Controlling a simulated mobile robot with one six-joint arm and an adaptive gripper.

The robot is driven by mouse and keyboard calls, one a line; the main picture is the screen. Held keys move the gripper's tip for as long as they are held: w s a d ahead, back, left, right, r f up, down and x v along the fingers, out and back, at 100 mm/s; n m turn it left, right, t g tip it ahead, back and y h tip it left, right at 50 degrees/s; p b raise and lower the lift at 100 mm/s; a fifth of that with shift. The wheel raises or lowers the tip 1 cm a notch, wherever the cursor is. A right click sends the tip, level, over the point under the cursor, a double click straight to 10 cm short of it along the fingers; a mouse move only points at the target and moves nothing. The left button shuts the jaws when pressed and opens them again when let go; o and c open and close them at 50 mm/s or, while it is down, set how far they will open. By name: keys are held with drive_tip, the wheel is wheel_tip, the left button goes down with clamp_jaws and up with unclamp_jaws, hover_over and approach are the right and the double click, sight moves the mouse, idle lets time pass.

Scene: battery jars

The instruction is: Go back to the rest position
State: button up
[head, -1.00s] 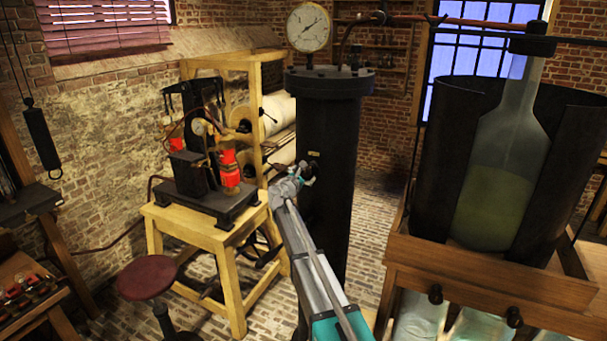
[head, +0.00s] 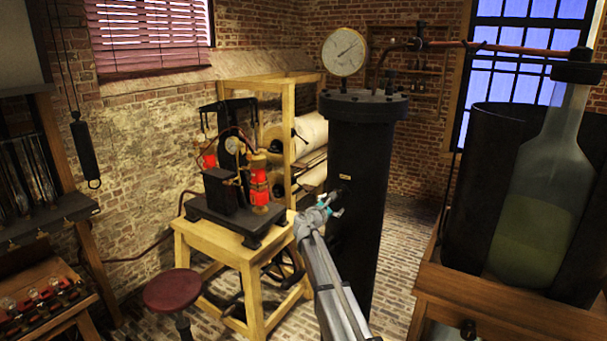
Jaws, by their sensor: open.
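My gripper (head: 338,199) is at the end of my grey arm, near the middle of the head view. It looks small and is seen from behind, in front of the tall black cylinder (head: 362,165). Nothing shows held in it. Whether it touches the cylinder cannot be told. No battery jar can be made out clearly near the gripper.
A wooden stand (head: 215,240) bears a black device with red coils (head: 259,183). A red stool (head: 180,290) stands before it. At right, a large glass bottle (head: 540,200) sits in a dark holder on a wooden frame (head: 500,295). Brick floor shows between cylinder and frame.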

drive_tip(key=s+d+f+m+g+y+b, duration=0.1)
drive_tip(key=s+d+f+m+g+b, duration=0.25)
drive_tip(key=s+f+m, duration=0.5)
drive_tip(key=s+d+f+m+g+y+b, duration=0.1)
drive_tip(key=s+d+f+m+g+b, duration=0.3)
drive_tip(key=s+f, duration=0.75)
drive_tip(key=s+a+f+m+g+y+b, duration=0.3)
drive_tip(key=s+a+f+m+y+b, duration=0.1)
drive_tip(key=s, duration=0.8)
drive_tip(key=s+a+f+m+g+y+b, duration=0.3)
drive_tip(key=s+f+m, duration=0.3)
drive_tip(key=s+f, duration=0.3)
drive_tip(key=s+a+y, duration=0.1)
drive_tip(key=s, duration=0.1)
drive_tip(key=shift+s+f+m+y+b, duration=0.3)
drive_tip(key=shift+s+m+b, duration=0.05)
drive_tip(key=shift+g, duration=0.25)
drive_tip(key=shift+c, duration=0.3)
